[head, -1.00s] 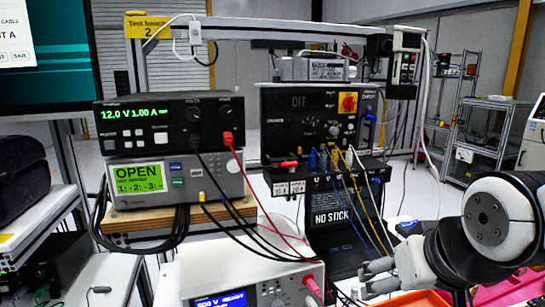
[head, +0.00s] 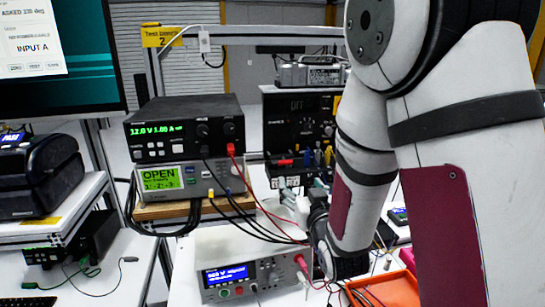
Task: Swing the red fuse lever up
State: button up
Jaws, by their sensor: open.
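The red fuse lever (head: 286,162) shows small on the front ledge of the black panel unit (head: 291,125), lying roughly level above two white labels. My gripper (head: 303,190) is open, just below and to the right of the lever in the picture. Its pale fingers point up toward the panel and look apart from the lever; the exact depth gap I cannot tell. My arm covers the right part of the panel, and the red and yellow switch there is hidden.
A power supply (head: 187,129) stands on a meter (head: 173,179) left of the panel. Black and red cables hang in front, near my gripper. A white instrument (head: 240,270) sits below, beside an orange tray (head: 390,290). Blue and yellow plugs (head: 318,158) sit right of the lever.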

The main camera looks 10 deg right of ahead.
jog(key=b, duration=0.7)
send_near(286, 163)
jog(key=w, duration=0.3)
jog(key=w+b, duration=0.1)
jog(key=w, duration=0.6)
jog(key=shift+w+f, duration=0.15)
jog(key=shift+w, duration=0.25)
